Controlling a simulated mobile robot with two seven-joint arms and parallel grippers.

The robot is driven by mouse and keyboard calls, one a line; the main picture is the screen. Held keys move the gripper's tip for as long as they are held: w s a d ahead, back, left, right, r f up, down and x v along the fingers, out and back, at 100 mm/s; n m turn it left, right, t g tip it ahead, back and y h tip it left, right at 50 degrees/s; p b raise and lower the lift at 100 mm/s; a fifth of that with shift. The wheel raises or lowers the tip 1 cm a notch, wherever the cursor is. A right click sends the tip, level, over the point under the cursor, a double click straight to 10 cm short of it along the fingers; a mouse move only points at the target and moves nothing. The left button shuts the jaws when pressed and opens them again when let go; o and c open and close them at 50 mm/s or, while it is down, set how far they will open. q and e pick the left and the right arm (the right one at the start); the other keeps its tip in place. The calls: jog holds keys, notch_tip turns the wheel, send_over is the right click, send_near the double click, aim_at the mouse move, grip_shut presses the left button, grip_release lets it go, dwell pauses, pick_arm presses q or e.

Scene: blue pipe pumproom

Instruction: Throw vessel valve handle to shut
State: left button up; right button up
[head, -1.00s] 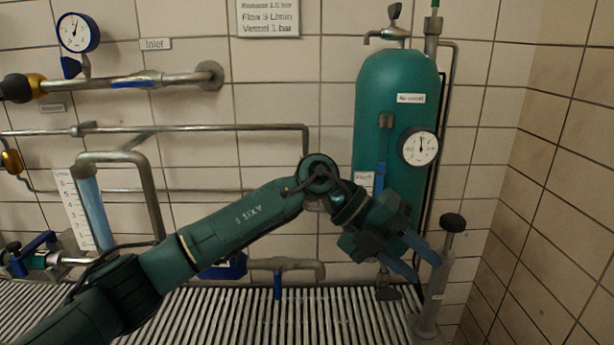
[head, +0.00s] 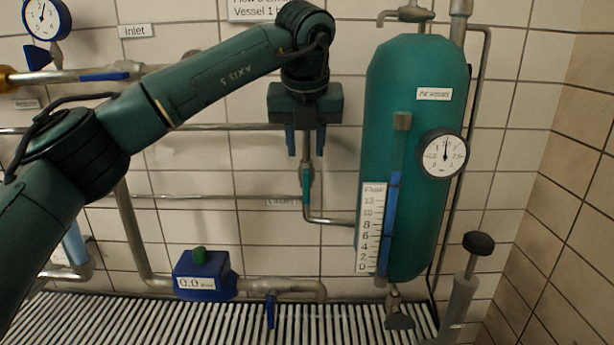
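A small valve with a teal body (head: 307,185) sits on the thin upright pipe left of the green air vessel (head: 415,75). That pipe bends at the bottom and runs right to the vessel. A label beside the valve is too small to read, and I cannot make out its handle clearly. My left gripper (head: 306,152) points down above the valve. Its two blue fingers are apart, with the pipe visible between them and nothing held. I cannot tell how far the fingers stand in front of the pipe. My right gripper is not in view.
A round gauge (head: 444,153) and a level tube with a scale (head: 371,228) are on the vessel. A blue flow meter (head: 204,275) and a blue-handled tap (head: 270,310) sit low on the wall. A black-knobbed pump (head: 465,290) stands right, by the slatted grate (head: 120,315).

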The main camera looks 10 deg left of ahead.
aim_at(306, 179)
pick_arm(q)
jog(key=p+x, duration=0.1)
jog(key=x, duration=0.8)
jog(key=shift+d+f, duration=0.1)
jog(key=shift+f, duration=0.05)
jog(key=shift+c, duration=0.4)
grip_shut()
